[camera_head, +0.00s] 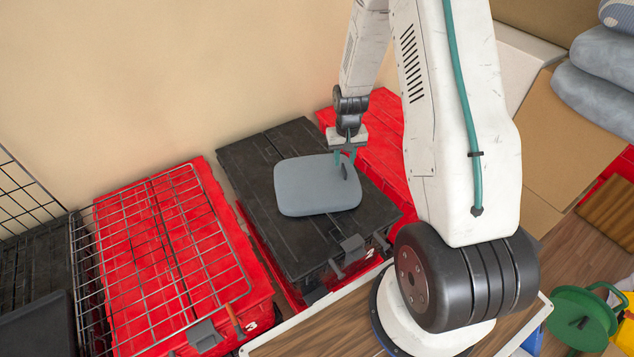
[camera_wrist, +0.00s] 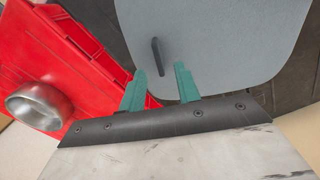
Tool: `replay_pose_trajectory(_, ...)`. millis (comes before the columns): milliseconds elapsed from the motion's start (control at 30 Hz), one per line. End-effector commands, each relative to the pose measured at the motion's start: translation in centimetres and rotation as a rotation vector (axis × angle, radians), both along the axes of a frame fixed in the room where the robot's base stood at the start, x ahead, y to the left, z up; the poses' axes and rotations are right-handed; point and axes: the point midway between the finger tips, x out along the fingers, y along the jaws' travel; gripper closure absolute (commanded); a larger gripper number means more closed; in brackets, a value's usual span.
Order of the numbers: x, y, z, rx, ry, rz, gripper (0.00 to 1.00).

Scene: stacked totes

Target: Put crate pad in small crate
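The crate pad (camera_head: 305,188) is a flat grey-blue cushion with rounded corners, lying on the closed black tote lid (camera_head: 262,150). A small dark upright tab (camera_head: 344,172) stands near its right edge. In the wrist view the pad (camera_wrist: 215,40) fills the upper right, with the tab (camera_wrist: 157,57) ahead of my fingers. My gripper (camera_head: 345,158) is over the pad's right edge, with its teal fingers apart. In the wrist view my gripper (camera_wrist: 160,72) is open, and nothing shows held between the fingers. I cannot tell for sure which container is the small crate.
Another red tote (camera_head: 385,125) is on the right; a metal cup-like object (camera_wrist: 38,105) shows over red in the wrist view. Grey cushions (camera_head: 597,95) are at the upper right.

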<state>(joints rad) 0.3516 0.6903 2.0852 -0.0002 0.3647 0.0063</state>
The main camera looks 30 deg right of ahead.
Motion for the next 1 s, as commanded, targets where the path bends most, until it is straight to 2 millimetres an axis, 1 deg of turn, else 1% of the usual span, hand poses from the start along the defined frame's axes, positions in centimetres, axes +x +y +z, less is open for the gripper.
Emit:
replay_pose_trajectory(33,-0.3,0.1,-0.8,0.002,0.005,0.000,0.67)
replay_pose_trajectory(133,-0.8,0.2,-2.4,0.002,0.006,0.000,0.67)
replay_pose_trajectory(233,-0.7,0.2,-3.7,0.001,0.003,0.000,0.67)
replay_pose_trajectory(367,-0.6,0.2,-4.4,0.000,0.001,0.001,0.67)
replay_pose_trajectory(567,-0.6,0.2,-4.4,0.000,0.000,0.001,0.67)
replay_pose_trajectory(600,-0.6,0.2,-4.4,0.000,0.000,0.001,0.78)
replay_pose_trajectory(667,-0.6,0.2,-4.3,0.000,0.000,0.001,0.95)
replay_pose_trajectory(700,-0.6,0.2,-4.3,0.000,0.000,0.001,1.00)
replay_pose_trajectory(1000,-0.6,0.2,-4.3,0.000,0.000,0.000,1.00)
